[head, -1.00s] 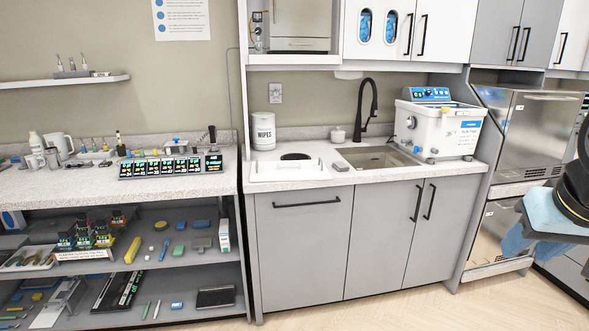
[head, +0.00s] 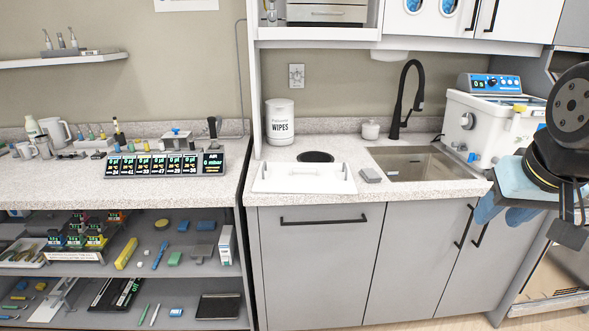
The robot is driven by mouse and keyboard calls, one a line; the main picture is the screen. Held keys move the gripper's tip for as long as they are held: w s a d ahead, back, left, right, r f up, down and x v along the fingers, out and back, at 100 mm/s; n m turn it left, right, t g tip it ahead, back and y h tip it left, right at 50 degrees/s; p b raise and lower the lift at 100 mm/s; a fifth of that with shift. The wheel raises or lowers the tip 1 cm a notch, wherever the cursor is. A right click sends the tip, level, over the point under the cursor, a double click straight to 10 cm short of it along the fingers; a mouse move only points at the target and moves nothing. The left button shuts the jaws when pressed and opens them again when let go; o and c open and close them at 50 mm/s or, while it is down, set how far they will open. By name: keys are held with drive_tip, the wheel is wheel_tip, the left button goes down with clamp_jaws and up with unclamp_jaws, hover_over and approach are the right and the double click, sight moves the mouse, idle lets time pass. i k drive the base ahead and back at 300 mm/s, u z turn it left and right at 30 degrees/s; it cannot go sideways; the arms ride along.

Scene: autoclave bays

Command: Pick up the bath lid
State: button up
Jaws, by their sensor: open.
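The bath lid (head: 272,181) is a white rectangular plate with a raised handle bar on top. In the head view it lies flat on the speckled counter, left of the sink and near the front edge. The white bath (head: 494,125), with a blue control panel, stands on the counter right of the sink. My gripper (head: 504,214) is at the right, light blue, in front of the counter edge and the bath's lower part. It looks open and empty, well to the right of the lid and apart from it. Part of its fingers is hard to make out.
Behind the lid is a dark round opening (head: 315,156) and a white wipes tub (head: 280,122). A small grey block (head: 370,175) lies between lid and sink (head: 420,163). A black faucet (head: 405,100) rises behind the sink. A display strip (head: 165,165) stands on the left counter.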

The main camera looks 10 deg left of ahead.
sight(271, 178)
drive_tip(key=u, duration=0.15)
drive_tip(key=i, duration=1.5)
drive_tip(key=u, duration=0.2)
